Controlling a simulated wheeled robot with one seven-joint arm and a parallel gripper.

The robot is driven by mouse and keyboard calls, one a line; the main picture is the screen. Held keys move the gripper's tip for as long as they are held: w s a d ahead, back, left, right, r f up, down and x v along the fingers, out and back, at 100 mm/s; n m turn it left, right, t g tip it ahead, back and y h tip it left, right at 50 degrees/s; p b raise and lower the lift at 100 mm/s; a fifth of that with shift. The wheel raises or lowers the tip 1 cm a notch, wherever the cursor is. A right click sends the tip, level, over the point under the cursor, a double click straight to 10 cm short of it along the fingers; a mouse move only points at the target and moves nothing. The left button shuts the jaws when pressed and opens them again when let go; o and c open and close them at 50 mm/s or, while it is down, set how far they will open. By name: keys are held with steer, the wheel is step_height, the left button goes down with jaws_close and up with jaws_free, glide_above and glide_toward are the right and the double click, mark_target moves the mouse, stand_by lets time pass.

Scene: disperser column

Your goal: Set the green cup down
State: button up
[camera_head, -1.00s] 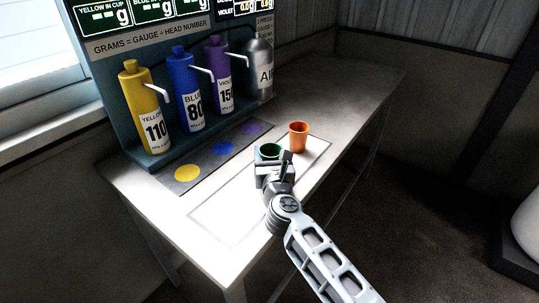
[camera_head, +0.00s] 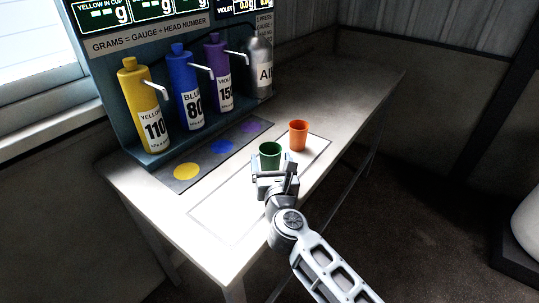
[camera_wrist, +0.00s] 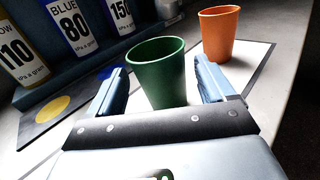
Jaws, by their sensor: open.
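The green cup (camera_head: 270,154) stands upright on the white, dark-bordered mat (camera_head: 222,207) on the table. It also shows in the wrist view (camera_wrist: 159,75), just beyond and partly between the two fingers, with a gap on each side. My gripper (camera_head: 272,172) is open, on the near side of the cup. In the wrist view its blue-padded fingers (camera_wrist: 162,90) are spread apart and hold nothing. The cup's base is partly hidden by my gripper in the head view.
An orange cup (camera_head: 298,135) stands upright behind and right of the green cup. Yellow (camera_head: 139,110), blue (camera_head: 187,92) and violet (camera_head: 218,78) bottles with spouts stand at the back, near a grey air bottle (camera_head: 260,66). A grey strip (camera_head: 205,163) bears colored spots. The table's right end is clear.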

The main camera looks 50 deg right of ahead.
steer(key=b+v, duration=0.1)
steer(key=v, duration=0.7)
steer(key=s+a+r+m+y, duration=0.1)
steer(key=s+a+m+y, duration=0.3)
steer(key=s+m, duration=0.5)
steer(key=s+a+r+m+t+y, duration=0.1)
steer(key=s+a+r+m+y, duration=0.1)
steer(key=s+a+m+y, duration=0.2)
steer(key=s+a+r+m+y, duration=0.1)
steer(key=s+a+m+y, duration=0.3)
steer(key=s+a+m, duration=0.5)
steer(key=s+m, duration=0.4)
steer(key=s, duration=0.2)
steer(key=shift+s+r+m+t, duration=0.3)
steer(key=shift+s+r+m, duration=0.05)
steer(key=shift+s+m, duration=0.05)
steer(key=shift+a, duration=0.15)
